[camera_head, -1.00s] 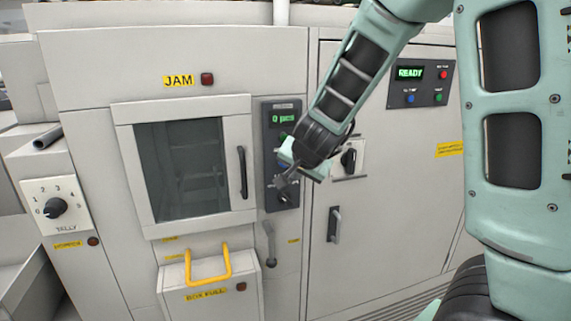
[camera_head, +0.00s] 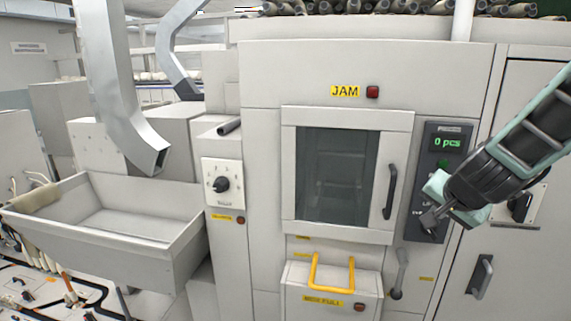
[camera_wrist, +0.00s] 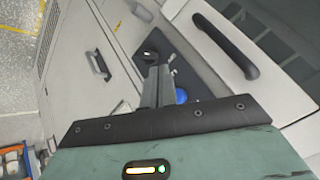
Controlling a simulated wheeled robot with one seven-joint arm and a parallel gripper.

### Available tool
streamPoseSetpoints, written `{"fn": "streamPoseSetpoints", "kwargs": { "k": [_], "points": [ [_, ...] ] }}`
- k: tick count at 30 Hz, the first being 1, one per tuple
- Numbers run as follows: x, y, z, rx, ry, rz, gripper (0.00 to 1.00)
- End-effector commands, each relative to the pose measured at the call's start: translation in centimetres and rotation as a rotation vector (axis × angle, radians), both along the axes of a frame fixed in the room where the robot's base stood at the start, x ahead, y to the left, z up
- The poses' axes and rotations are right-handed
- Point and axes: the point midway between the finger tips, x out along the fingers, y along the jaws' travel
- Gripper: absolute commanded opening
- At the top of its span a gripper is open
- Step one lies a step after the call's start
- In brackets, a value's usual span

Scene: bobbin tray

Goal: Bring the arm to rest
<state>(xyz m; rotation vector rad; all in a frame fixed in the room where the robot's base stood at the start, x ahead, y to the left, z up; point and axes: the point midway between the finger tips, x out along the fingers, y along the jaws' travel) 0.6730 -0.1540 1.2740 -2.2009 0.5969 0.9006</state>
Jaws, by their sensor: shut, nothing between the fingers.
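My gripper (camera_head: 432,220) is at the right in the head view, in front of the lower part of the dark control panel (camera_head: 446,160) that reads "0 pcs". Its fingers are shut and empty. In the wrist view the closed fingers (camera_wrist: 157,88) point toward the panel's lower part, where a blue button (camera_wrist: 181,96) and a dark knob (camera_wrist: 149,56) show. I cannot tell whether the fingertips touch the panel. The gripper hides part of the panel.
The windowed door (camera_head: 338,178) with its dark handle (camera_head: 390,192) is left of my gripper. Below it is a box with a yellow handle (camera_head: 331,272). A tally dial (camera_head: 221,185), a metal chute (camera_head: 118,90) and a grey tray (camera_head: 60,233) stand further left. A cabinet handle (camera_head: 481,277) is at lower right.

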Motion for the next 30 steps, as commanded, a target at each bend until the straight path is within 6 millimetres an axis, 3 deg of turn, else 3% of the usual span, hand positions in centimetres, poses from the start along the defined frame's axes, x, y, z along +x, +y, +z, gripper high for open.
{"fn": "streamPoseSetpoints", "kwargs": {
  "k": [2, 6, 9, 12, 15, 19, 23, 30],
  "points": [
    [-1.2, 4.8, -2.0, 0.019, 0.040, 0.167, 0.00],
    [-5.7, 13.7, -4.9, 0.025, 0.149, 0.518, 0.00],
    [-10.7, 18.6, -7.1, -0.004, 0.249, 0.774, 0.00],
    [-16.4, 21.8, -9.4, -0.071, 0.362, 1.023, 0.00],
    [-21.7, 22.9, -11.3, -0.169, 0.475, 1.234, 0.00],
    [-26.3, 22.5, -13.0, -0.301, 0.591, 1.418, 0.00],
    [-28.2, 21.8, -13.4, -0.379, 0.649, 1.497, 0.00],
    [-28.3, 21.8, -13.4, -0.382, 0.650, 1.499, 0.00]
  ]
}}
